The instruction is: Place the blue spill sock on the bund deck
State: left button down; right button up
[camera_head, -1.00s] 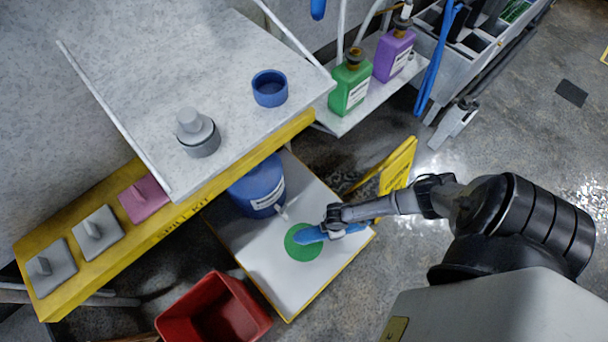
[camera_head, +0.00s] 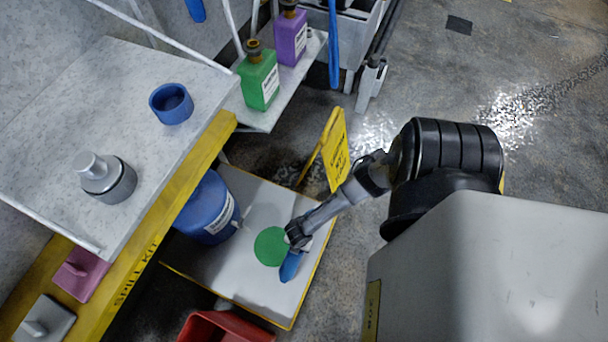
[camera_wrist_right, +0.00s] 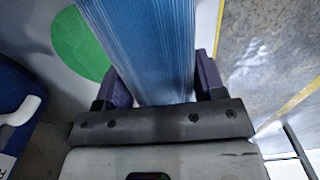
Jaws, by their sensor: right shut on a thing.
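The blue spill sock (camera_head: 290,266) is held in my right gripper (camera_head: 297,240), over the pale bund deck (camera_head: 216,265) in the head view. In the right wrist view the sock (camera_wrist_right: 147,45) runs between the two fingers of the gripper (camera_wrist_right: 155,88), which is shut on it. The sock lies to the right of and below the green disc (camera_head: 270,246) marked on the deck. I cannot tell whether the sock touches the deck. A blue drum (camera_head: 208,208) stands on the deck's left part. My left gripper is not in view.
A yellow sign (camera_head: 335,150) stands behind the deck. A red bin (camera_head: 225,328) is in front of it. The yellow spill-kit ledge (camera_head: 150,235) and the grey worktop (camera_head: 110,110) rise on the left. Green (camera_head: 260,82) and purple (camera_head: 291,38) bottles stand on a shelf.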

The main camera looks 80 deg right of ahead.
aim_at(305, 260)
jog(key=s+a+f, duration=0.1)
jog(key=a+f+b, duration=0.1)
jog(key=s+a+f+b, duration=0.1)
jog(key=a, duration=0.1)
jog(key=shift+s, duration=0.35)
notch_tip(305, 260, down, 4)
jog(key=b, duration=0.3)
jog(key=shift+d, duration=0.1)
jog(key=shift+r, duration=0.1)
jog(key=o, duration=1.1)
jog(key=shift+c, duration=0.2)
